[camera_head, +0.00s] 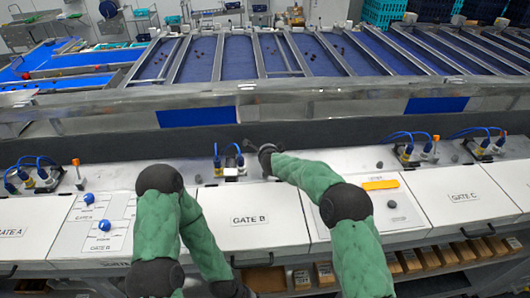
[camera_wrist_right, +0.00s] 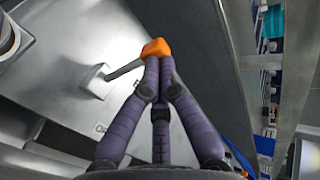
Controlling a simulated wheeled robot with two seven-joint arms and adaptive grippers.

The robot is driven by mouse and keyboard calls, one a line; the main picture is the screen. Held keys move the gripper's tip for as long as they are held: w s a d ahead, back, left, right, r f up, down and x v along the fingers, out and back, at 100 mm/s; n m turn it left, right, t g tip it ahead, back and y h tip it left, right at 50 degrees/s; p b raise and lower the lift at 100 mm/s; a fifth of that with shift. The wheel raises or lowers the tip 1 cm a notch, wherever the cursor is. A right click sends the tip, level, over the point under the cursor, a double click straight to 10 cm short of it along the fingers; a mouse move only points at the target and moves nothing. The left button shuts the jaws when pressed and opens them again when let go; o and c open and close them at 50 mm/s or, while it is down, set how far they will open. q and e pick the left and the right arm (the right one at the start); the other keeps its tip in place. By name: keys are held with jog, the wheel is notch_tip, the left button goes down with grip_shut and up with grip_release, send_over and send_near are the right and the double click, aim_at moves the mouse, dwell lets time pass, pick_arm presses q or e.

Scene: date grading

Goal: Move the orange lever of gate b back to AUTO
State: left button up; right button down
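The orange lever knob (camera_wrist_right: 156,47) of gate B shows in the right wrist view, on a metal arm (camera_wrist_right: 125,70) rising from a pale mount on the panel. My right gripper (camera_wrist_right: 157,68) has its purple fingers drawn together, with their tips at the knob, apparently touching it. I see no finger clearly wrapped around the knob. In the head view my right gripper (camera_head: 246,146) is small and dark beside the blue-cabled fittings above the GATE B panel (camera_head: 250,221); the orange knob cannot be made out there. My left arm folds down to the bottom edge, and its gripper is out of sight.
Other orange-tipped levers stand at the left (camera_head: 76,163) and right (camera_head: 436,139). Blue cables and connectors (camera_head: 230,160) rise close to my right gripper. A control panel with blue knobs (camera_head: 88,198) lies left. A metal rail (camera_head: 300,98) runs behind, before the blue sorting lanes.

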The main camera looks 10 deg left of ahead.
jog(key=shift+s+a+r, duration=0.15)
jog(key=shift+s+a, duration=0.1)
jog(key=shift+a, duration=0.05)
jog(key=d+v, duration=0.1)
jog(key=v, duration=1)
jog(key=shift+s+r, duration=0.15)
dwell(0.4)
